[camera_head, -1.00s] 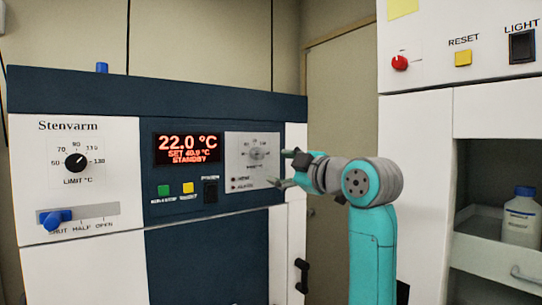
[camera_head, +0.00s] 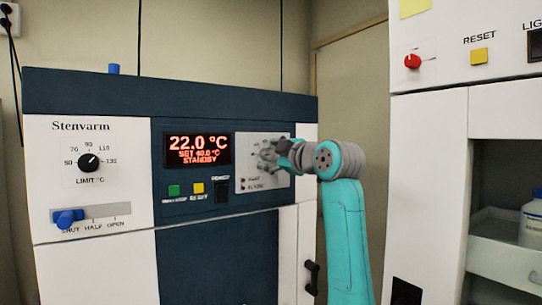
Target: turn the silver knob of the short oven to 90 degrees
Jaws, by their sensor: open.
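The short oven (camera_head: 75,186) is a white and dark blue unit labelled Stenvarm. Its display (camera_head: 196,150) reads 22.0 °C, SET 40.0 °C, STANDBY. The silver knob sits on the light dial panel (camera_head: 246,184) right of the display. My gripper (camera_head: 262,157) is at the front of this panel with its fingers over the knob area. It hides most of the knob and its scale, so the pointer is unreadable. I cannot tell whether the fingers touch the knob. The gripper is open.
A black limit knob (camera_head: 89,162) and a blue slider (camera_head: 67,218) are on the oven's left. Green (camera_head: 174,190) and yellow (camera_head: 198,188) buttons and a dark switch (camera_head: 222,190) sit below the display. A taller white cabinet (camera_head: 430,180) with a red knob (camera_head: 412,62) stands at right.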

